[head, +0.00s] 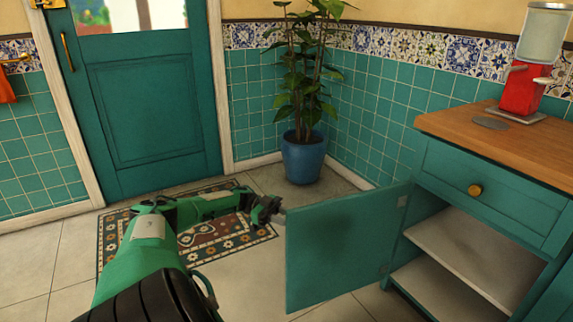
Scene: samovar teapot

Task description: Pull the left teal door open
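The left teal door (340,245) of the low cabinet stands swung open, with its inner face and hinges toward me. Shelves (465,255) show in the opening to its right. My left gripper (275,214) is at the free edge of the door, on its far left side. The fingertips are small, dark and partly hidden at the door edge, so I cannot tell whether they are open, shut or touching it. Any handle on the door's outer face is hidden. My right gripper is not in view.
A drawer with a brass knob (475,190) sits above the shelves. A red appliance (522,90) stands on the wooden countertop (460,122). A blue-potted plant (302,158) stands in the corner. A patterned rug (115,240) lies before a larger teal room door (145,110).

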